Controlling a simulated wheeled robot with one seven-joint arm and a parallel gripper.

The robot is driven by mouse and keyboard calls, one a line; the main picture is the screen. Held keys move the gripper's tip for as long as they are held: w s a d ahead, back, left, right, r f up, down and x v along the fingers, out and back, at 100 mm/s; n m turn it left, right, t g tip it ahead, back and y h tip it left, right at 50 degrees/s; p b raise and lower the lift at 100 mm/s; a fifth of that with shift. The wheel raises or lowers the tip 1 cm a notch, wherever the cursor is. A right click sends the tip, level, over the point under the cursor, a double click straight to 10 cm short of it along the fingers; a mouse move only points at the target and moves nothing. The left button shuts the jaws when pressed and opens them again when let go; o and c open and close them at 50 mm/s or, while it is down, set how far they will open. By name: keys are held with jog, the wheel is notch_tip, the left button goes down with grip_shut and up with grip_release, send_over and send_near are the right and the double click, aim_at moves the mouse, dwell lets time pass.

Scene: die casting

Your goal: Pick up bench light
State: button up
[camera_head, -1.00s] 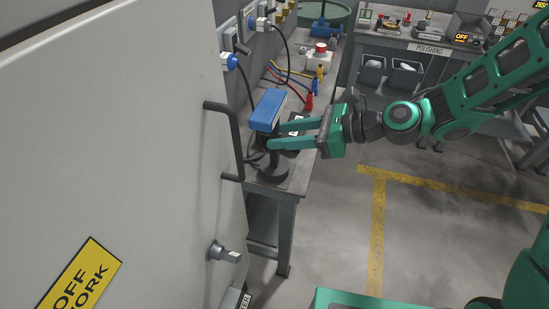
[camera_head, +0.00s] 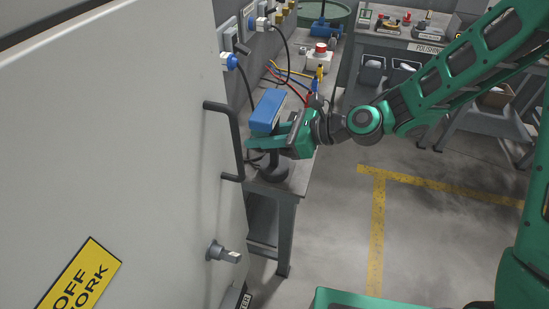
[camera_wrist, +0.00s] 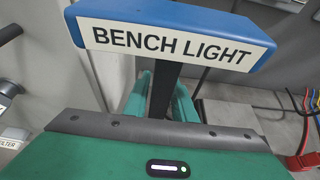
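The bench light (camera_head: 268,108) stands upright near the front end of the grey workbench (camera_head: 292,187). It has a blue head, a dark post and a round dark base. In the wrist view its white label reads BENCH LIGHT (camera_wrist: 170,42) and the post runs down below the head. My gripper (camera_head: 264,138) reaches in from the right, below the blue head. Its green fingers (camera_wrist: 162,95) lie on either side of the post and look apart. The lower post and base are hidden in the wrist view by my gripper's body.
A light grey cabinet door with a black handle (camera_head: 236,140) stands close on the left of the light. Coloured cables (camera_head: 290,75), a red-button box (camera_head: 320,58) and wall plugs lie behind it. Open floor with yellow lines (camera_head: 376,230) is on the right.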

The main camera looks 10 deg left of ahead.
grip_shut()
dwell(1.2)
